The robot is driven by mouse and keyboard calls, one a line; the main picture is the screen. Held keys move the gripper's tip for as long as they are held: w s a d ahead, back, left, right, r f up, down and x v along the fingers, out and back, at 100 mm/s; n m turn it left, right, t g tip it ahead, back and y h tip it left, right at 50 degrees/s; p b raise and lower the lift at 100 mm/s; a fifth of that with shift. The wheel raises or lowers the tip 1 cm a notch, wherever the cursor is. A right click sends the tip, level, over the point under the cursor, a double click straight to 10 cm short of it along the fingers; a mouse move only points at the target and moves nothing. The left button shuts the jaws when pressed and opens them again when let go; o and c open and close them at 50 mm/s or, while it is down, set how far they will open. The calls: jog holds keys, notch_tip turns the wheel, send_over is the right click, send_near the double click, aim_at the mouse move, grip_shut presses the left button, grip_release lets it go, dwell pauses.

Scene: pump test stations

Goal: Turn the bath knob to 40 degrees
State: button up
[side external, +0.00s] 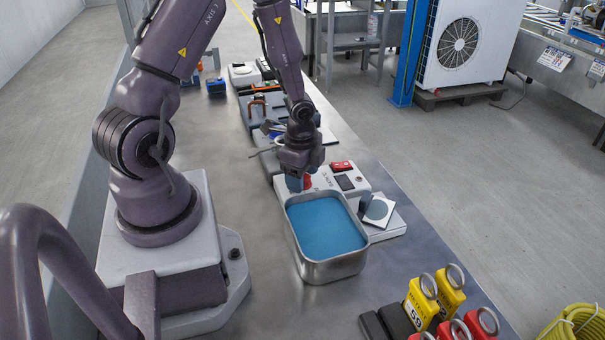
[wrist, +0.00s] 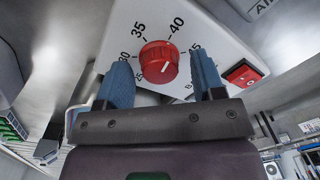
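The red bath knob (wrist: 158,62) sits on a white panel (wrist: 215,40) with a printed scale; 30, 35 and 40 are readable around it. A short white mark shows on the lower right of its face; which number it indicates I cannot tell. My gripper (wrist: 160,66) is open, with one blue finger on each side of the knob and visible gaps between. In the side view my gripper (side external: 295,183) points down at the white unit, partly hiding the knob (side external: 308,182). The metal bath (side external: 330,268) with blue liquid stands in front of the unit.
A red switch (wrist: 243,73) is right of the knob on the panel. Yellow and red ringed blocks (side external: 437,300) stand at the bench's near end. Bench left of the bath is clear.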

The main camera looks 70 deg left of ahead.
notch_tip(320, 180, up, 13)
jog(key=shift+s+d, duration=0.25)
dwell(0.4)
jog(key=s+d+r+n+t, duration=0.2)
jog(key=s+d+r+n, duration=0.1)
jog(key=d+r, duration=0.4)
jog(key=s+d+r+n+t, duration=0.3)
jog(key=d+r+n, duration=0.3)
jog(key=r, duration=0.4)
jog(key=shift+s+d+r, duration=0.2)
jog(key=shift+s+d, duration=0.55)
jog(key=shift+d, duration=0.05)
